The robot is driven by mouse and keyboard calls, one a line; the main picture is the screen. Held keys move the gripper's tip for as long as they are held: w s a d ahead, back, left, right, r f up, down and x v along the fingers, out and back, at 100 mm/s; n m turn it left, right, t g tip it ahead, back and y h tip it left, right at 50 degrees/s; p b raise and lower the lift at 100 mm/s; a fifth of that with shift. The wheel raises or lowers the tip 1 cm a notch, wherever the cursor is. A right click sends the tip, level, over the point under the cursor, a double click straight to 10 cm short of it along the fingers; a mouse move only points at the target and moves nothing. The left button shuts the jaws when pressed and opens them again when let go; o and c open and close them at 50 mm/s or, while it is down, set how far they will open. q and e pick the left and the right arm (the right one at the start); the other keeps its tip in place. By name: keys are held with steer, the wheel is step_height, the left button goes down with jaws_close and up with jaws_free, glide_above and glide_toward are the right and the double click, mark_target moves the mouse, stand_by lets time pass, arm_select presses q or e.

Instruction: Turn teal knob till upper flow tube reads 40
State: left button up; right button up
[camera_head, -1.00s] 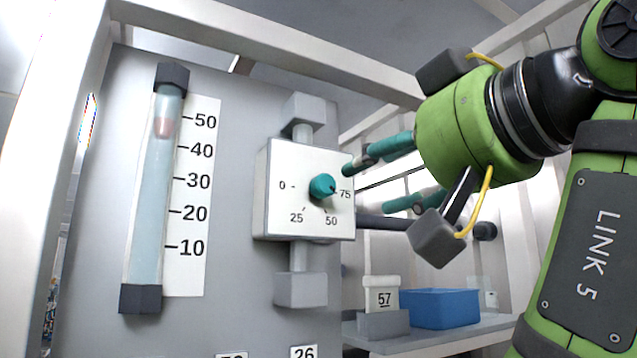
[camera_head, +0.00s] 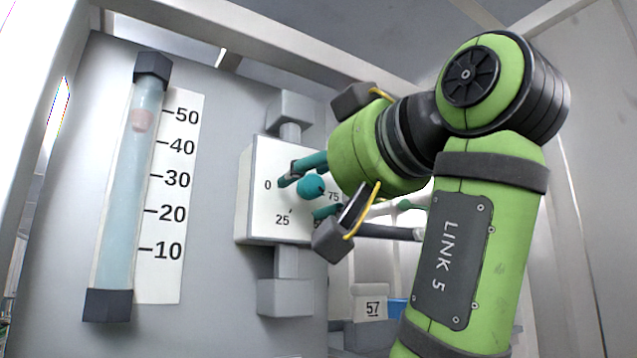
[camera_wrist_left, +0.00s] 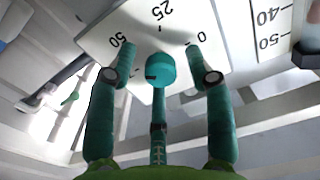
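The teal knob (camera_head: 311,187) sits on a white dial plate (camera_head: 262,212) marked 0, 25 and 75; its dark pointer mark faces the 75 side. My left gripper (camera_head: 302,198) is open, one finger above the knob and one below it. In the left wrist view the knob (camera_wrist_left: 160,70) lies between the spread fingertips (camera_wrist_left: 162,53), with gaps on both sides. The upper flow tube (camera_head: 128,190) is tall, pale blue and dark-capped. Its reddish float (camera_head: 140,121) stands between the 40 and 50 marks of the scale (camera_head: 170,200). My right gripper is not in view.
Grey blocks (camera_head: 288,297) sit above and below the dial on the grey panel (camera_head: 60,200). A 57 label (camera_head: 371,308) and a blue bin (camera_head: 397,309) are low behind my arm. A white frame post borders the left.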

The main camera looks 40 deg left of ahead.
arm_select(q)
steer(key=shift+s+d, duration=0.1)
steer(key=shift+d, duration=0.05)
jaws_close()
steer(key=shift+m, duration=0.4)
steer(key=shift+m+b, duration=0.5)
steer(key=shift+m, duration=0.3)
steer(key=shift+r, duration=0.1)
steer(key=shift+c, duration=0.3)
jaws_free()
steer(key=shift+o, duration=1.1)
steer(key=shift+a, duration=0.25)
